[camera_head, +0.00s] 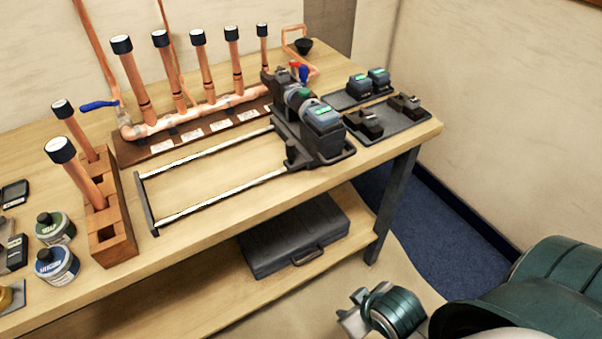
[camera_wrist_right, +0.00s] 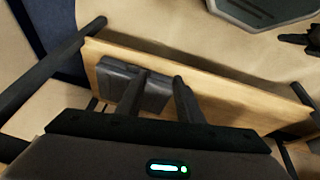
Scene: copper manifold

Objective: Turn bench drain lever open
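A copper pipe manifold (camera_head: 190,118) lies along the back of the wooden bench in the head view. A blue lever (camera_head: 98,106) sits at its left end, pointing left. A red handle (camera_head: 303,73) with a blue part beside it is at its right end, partly hidden by a dark tool. I cannot tell which of these is the drain lever. My right gripper (camera_head: 352,322) is in front of the bench at the lower right, well away from both. In the right wrist view its two fingers (camera_wrist_right: 158,85) are apart with nothing between them. My left gripper is not in view.
A dark pressing tool (camera_head: 322,130) on a rail frame (camera_head: 205,205) fills the bench's middle. A wooden block (camera_head: 112,238) with capped pipes and several tins stand at left. Grey trays (camera_head: 400,122) hold tools at right. A dark case (camera_head: 292,238) lies on the lower shelf.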

